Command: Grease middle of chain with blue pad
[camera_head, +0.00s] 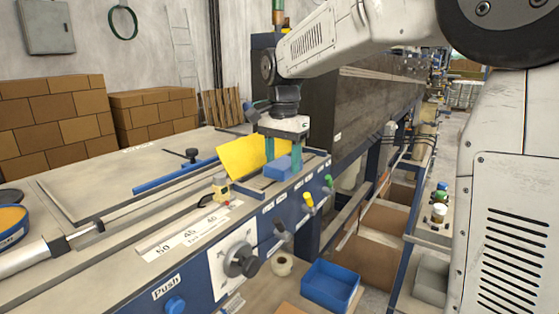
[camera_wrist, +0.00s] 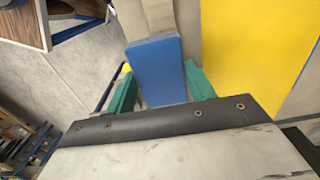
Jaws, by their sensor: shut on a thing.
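My gripper (camera_head: 282,162) points down over the blue-sided machine bench, its two green fingers on either side of the blue pad (camera_head: 278,170). It is shut on the pad. In the wrist view the pad (camera_wrist: 158,68) is a flat blue block between the green fingers. A beige strip (camera_wrist: 150,16) shows just beyond the pad's far end; I cannot tell whether they touch. I cannot make out the chain in either view.
A yellow panel (camera_head: 238,158) stands close beside my gripper. Knobs and levers (camera_head: 307,200) line the bench front. A blue bin (camera_head: 330,284) and a tape roll (camera_head: 282,264) sit below.

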